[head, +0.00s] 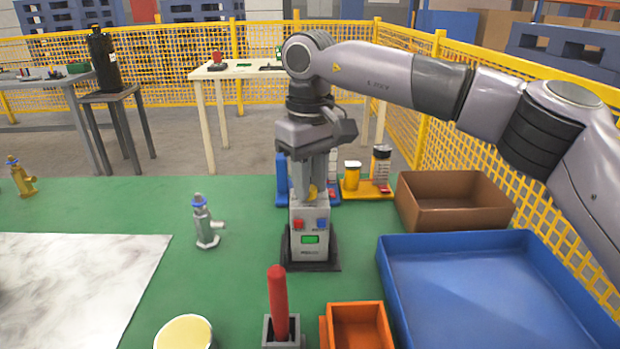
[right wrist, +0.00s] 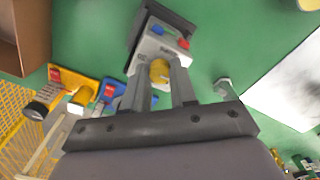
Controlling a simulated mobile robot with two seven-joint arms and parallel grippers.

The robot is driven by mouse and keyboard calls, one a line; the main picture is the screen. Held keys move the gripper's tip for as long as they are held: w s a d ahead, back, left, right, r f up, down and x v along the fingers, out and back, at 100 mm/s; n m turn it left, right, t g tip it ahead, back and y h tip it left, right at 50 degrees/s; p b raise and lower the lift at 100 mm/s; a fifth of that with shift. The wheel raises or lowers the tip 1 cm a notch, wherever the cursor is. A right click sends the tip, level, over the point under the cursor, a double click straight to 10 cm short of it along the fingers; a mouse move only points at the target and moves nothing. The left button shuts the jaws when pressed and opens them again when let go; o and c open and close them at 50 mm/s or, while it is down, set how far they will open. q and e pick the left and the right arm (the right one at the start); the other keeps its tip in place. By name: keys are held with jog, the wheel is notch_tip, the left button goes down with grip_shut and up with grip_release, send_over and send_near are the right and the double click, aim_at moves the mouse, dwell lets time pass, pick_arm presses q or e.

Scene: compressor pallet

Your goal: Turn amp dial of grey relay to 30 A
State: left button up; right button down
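The grey relay (head: 309,250) stands upright on a dark base on the green table, with a red and a blue button and a green display on its front. Its yellow amp dial (head: 313,192) is on top, and it also shows in the right wrist view (right wrist: 159,70). My right gripper (head: 312,186) points straight down over the relay, its fingertips (right wrist: 161,68) on either side of the dial. Whether the fingers press on the dial or stand just clear cannot be told. The dial's scale and pointer are not readable. My left gripper is out of view.
Behind the relay stand blue and yellow devices (head: 367,190). A brown box (head: 455,216) and a blue tray (head: 480,245) are at the right. A red rod (head: 278,305) and an orange bin (head: 357,308) are in front. A grey valve (head: 205,225) stands left.

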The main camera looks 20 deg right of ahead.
jog(key=shift+m+p, duration=0.5)
jog(key=shift+p, duration=0.1)
